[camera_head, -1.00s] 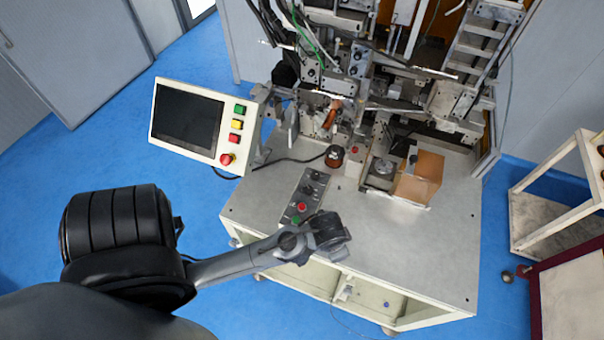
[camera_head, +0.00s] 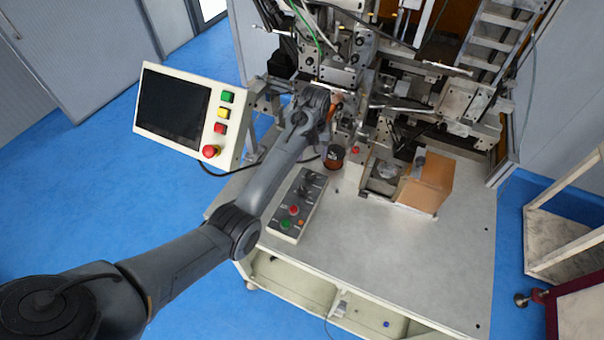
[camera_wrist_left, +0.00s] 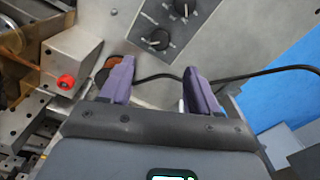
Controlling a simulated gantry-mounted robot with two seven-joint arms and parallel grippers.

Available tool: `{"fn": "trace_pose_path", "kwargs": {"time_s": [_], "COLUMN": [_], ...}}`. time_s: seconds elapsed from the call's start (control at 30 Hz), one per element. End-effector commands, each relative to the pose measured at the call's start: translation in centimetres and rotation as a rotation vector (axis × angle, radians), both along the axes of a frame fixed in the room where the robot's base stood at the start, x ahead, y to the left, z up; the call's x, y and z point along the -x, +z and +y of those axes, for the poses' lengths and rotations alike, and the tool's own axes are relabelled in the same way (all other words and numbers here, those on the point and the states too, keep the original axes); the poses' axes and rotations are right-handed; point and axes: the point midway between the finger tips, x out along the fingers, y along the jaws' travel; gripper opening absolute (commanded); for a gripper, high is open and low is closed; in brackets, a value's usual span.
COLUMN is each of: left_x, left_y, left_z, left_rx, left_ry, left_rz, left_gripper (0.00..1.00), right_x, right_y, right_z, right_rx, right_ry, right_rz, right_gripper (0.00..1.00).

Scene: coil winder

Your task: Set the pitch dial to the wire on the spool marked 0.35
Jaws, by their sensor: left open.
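The control panel (camera_head: 296,207) lies on the bench with black dials (camera_head: 306,187) and coloured buttons. In the left wrist view, black dials (camera_wrist_left: 157,40) with small markings show beyond my fingertips; I cannot read which is the pitch dial. A dark spool with copper-brown wire (camera_head: 334,157) stands on the bench behind the panel. A brown round thing (camera_wrist_left: 104,72) is partly hidden by a finger in the wrist view. No 0.35 mark is readable. My left gripper (camera_wrist_left: 158,72) is open with nothing between its fingers; in the head view its fingertips are hard to make out.
The operator screen (camera_head: 188,115) stands left of my left arm. Winder metalwork (camera_head: 400,95) crowds the back. An orange-brown box (camera_head: 425,180) sits on the bench at right. A red button (camera_wrist_left: 66,82) on a metal block is close to the left finger. The front right bench is clear.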

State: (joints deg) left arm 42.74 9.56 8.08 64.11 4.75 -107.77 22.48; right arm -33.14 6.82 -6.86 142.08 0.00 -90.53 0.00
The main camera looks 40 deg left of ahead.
Motion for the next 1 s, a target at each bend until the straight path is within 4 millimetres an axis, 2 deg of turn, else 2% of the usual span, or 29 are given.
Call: {"fn": "trace_pose_path", "kwargs": {"time_s": [0.6, 0.8, 1.0], "left_x": [0.0, 0.0, 0.0], "left_y": [-8.7, -10.0, -10.3], "left_z": [-0.1, -0.1, -0.1], "left_rx": [0.001, 0.001, 0.001], "left_ry": [-0.001, -0.001, -0.001], "left_rz": [0.002, -0.001, -0.001], "left_gripper": [0.61, 0.61, 0.61], "right_x": [0.1, 0.1, 0.1], "right_y": [0.4, 0.4, 0.4], "right_z": [0.1, 0.0, -0.1], "right_rx": [-0.003, 0.001, 0.006], "right_ry": [-0.001, 0.002, 0.004], "right_rz": [0.003, 0.003, 0.002], "right_gripper": [0.43, 0.43, 0.43]}}
